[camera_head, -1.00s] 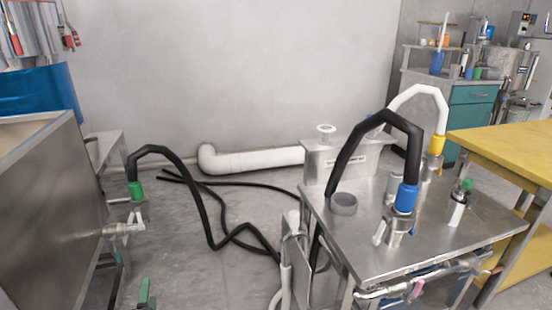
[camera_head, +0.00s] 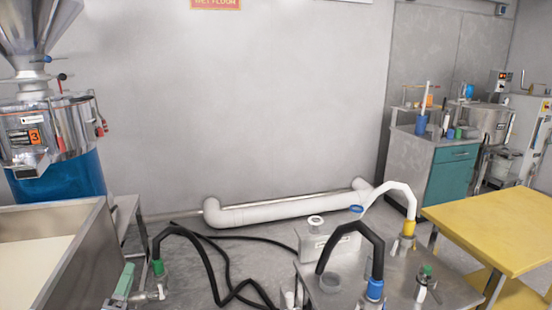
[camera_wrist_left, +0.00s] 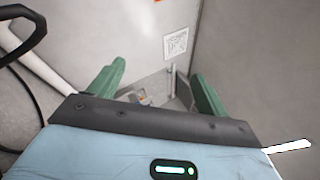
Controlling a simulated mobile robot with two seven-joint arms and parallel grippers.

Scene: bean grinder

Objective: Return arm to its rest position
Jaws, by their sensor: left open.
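My left gripper (camera_wrist_left: 158,88) shows in the left wrist view with its two green fingers wide apart. Nothing is held between them; a grey wall and floor with a small metal fixture show beyond the gap. In the head view only a small green part of my left gripper (camera_head: 124,282) shows, low on the left, beside the steel bin and near the green-collared hose. The rest of my left arm is hidden there. My right gripper is in neither view.
A steel bin (camera_head: 75,262) stands at left, with the grinder (camera_head: 50,135) behind it. A black hose (camera_head: 205,262) lies on the floor. A steel table (camera_head: 335,300) with hoses stands at lower middle, a yellow table (camera_head: 495,220) at right.

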